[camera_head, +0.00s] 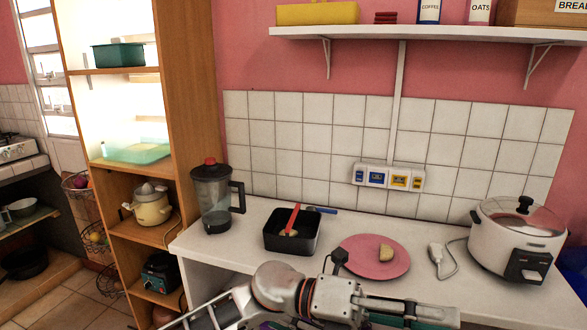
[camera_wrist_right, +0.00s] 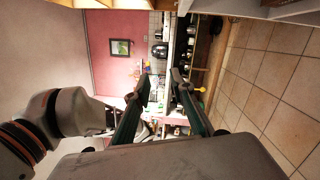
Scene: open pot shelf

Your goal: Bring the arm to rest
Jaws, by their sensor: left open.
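My left arm (camera_head: 275,290) reaches across the bottom of the head view, in front of the white counter (camera_head: 375,296). My left gripper (camera_head: 455,318) points right, its jaws open, with nothing seen between them. It is low in the picture, nearer to me than the pink plate (camera_head: 365,262). In the right wrist view my right gripper (camera_wrist_right: 161,88) has its two dark fingers apart, with nothing held between them. My right gripper does not show in the head view.
A wooden shelf (camera_head: 187,90) stands at left. A white wall shelf (camera_head: 430,36) hangs above.

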